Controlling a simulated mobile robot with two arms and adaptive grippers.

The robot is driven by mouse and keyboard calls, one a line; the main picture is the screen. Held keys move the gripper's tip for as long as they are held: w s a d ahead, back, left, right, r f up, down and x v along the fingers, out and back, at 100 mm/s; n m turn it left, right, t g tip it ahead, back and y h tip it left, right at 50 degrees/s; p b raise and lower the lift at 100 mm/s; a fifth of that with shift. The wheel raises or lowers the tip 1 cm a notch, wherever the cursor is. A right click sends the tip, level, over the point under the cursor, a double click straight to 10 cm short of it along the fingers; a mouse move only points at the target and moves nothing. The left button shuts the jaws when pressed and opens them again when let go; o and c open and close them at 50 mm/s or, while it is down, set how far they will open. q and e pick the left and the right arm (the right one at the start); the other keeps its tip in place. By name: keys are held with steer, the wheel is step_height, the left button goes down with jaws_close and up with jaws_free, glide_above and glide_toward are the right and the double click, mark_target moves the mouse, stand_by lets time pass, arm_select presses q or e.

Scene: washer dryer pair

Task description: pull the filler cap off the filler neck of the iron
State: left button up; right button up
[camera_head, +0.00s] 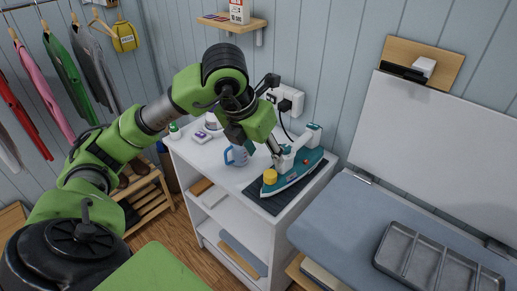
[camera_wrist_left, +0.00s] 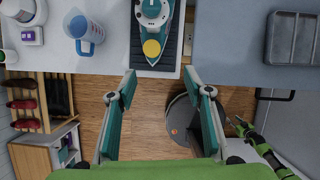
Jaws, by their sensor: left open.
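The teal and white iron (camera_head: 300,172) lies on a dark ribbed mat (camera_head: 262,204) on top of the white shelf unit. The yellow filler cap (camera_head: 270,176) sits at the front end of the iron; in the left wrist view the cap (camera_wrist_left: 152,48) shows from above as a round disc. The filler neck is hidden under it. My left gripper (camera_head: 262,150) is open and empty, above and behind the cap in the head view. In the left wrist view its fingers (camera_wrist_left: 160,78) are spread, with the cap beyond them. My right gripper (camera_wrist_left: 240,126) shows small and dark, its jaws unclear.
A blue measuring jug (camera_head: 237,156) stands on the unit left of the iron. A black cord runs from the wall socket (camera_head: 287,100) near the iron. At right are a blue-grey surface (camera_head: 335,205) with a raised white lid and a divided grey tray (camera_head: 435,262).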

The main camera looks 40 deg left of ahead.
mark_target(270, 174)
arm_select(q)
steer(key=shift+y, duration=0.3)
steer(key=x, duration=0.4)
steer(key=p+x, duration=0.1)
steer(key=x, duration=0.4)
steer(key=a+p+x, duration=0.1)
steer(key=x, duration=0.3)
steer(key=shift+f, duration=0.25)
jaws_close()
steer(key=shift+r+p, duration=0.1)
steer(key=shift+p, duration=0.25)
